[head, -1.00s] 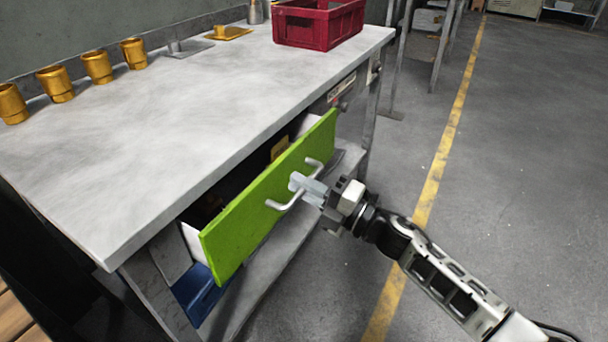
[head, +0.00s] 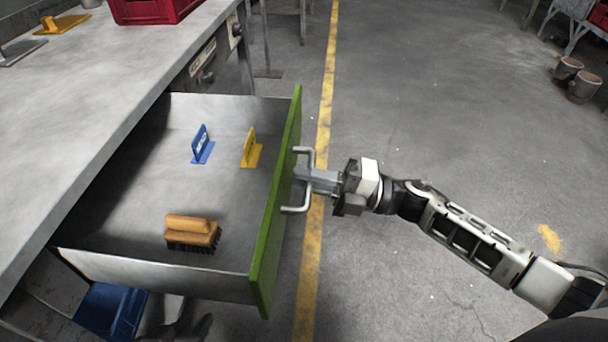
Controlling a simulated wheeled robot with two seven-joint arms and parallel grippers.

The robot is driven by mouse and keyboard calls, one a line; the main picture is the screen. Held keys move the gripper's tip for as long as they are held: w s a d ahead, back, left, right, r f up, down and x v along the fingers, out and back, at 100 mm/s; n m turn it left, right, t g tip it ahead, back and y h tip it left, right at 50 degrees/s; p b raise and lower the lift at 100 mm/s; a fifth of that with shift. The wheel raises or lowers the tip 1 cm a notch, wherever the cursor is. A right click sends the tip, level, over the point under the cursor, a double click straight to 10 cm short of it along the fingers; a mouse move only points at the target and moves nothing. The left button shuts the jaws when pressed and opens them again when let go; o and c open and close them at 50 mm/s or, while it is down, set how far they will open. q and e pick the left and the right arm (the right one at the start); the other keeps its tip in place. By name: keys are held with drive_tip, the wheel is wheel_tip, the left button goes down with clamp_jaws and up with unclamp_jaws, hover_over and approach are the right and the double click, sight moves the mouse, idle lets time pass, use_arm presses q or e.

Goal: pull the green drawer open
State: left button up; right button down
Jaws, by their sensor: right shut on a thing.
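The green drawer front (head: 276,210) stands far out from the workbench, and the drawer's grey inside shows. Its metal handle (head: 304,152) faces right. My right gripper (head: 304,176) is shut on the middle of this handle, with its arm coming in from the right. My left gripper is not in view.
The grey workbench top (head: 110,75) runs along the left, with a red crate (head: 160,10) and a yellow trowel-like tool (head: 62,23) on it. A blue bin (head: 110,310) sits below the drawer.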

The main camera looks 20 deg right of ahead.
drive_tip(key=shift+s+d, duration=0.25)
drive_tip(key=shift+d, duration=0.2)
drive_tip(key=c, duration=1.5)
unclamp_jaws()
drive_tip(key=shift+c, duration=0.2)
drive_tip(key=shift+d, duration=0.1)
drive_tip(key=v, duration=1.6)
drive_tip(key=shift+r, duration=0.1)
